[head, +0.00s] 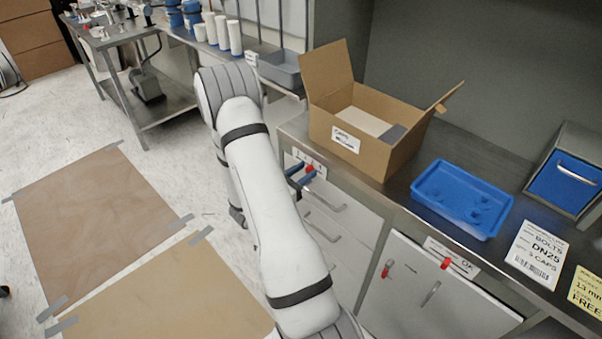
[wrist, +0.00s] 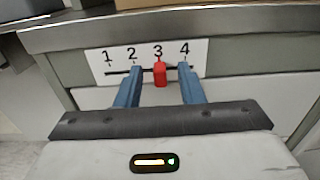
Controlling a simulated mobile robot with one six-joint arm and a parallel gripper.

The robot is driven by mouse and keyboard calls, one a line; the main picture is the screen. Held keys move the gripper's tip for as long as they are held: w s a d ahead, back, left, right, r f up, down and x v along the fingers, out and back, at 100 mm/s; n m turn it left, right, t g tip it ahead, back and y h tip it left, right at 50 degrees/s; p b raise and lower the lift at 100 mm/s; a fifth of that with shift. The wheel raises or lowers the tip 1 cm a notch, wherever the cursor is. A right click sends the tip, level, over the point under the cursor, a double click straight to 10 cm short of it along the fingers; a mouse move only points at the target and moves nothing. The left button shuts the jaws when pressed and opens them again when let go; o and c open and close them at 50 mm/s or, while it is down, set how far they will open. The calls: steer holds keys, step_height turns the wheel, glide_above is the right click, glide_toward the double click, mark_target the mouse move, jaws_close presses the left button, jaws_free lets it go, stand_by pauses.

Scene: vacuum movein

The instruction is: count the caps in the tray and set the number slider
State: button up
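The number slider's red knob (wrist: 160,75) stands at the 3 on a white plate (wrist: 100,68) marked 1 to 4 in the wrist view. My gripper (wrist: 160,72) is open, with one blue finger on each side of the knob and gaps between. In the head view my gripper (head: 299,176) is at the cabinet front, by the red knob (head: 309,168). The blue tray (head: 445,217) sits on the counter at right. A few round blue caps (head: 476,213) lie in it; blue on blue, I cannot count them surely.
An open cardboard box (head: 372,152) stands left of the tray. A BOLTS DN25 CAPS card (head: 537,254) lies right of it, near a blue-fronted drawer unit (head: 566,185). A red switch (head: 446,263) by an OK label is on the lower cabinet front.

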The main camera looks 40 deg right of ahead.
steer(key=a, duration=0.7)
steer(key=shift+s+a+b, duration=0.25)
steer(key=shift+a+b, duration=0.1)
steer(key=shift+a, duration=0.05)
stand_by(0.3)
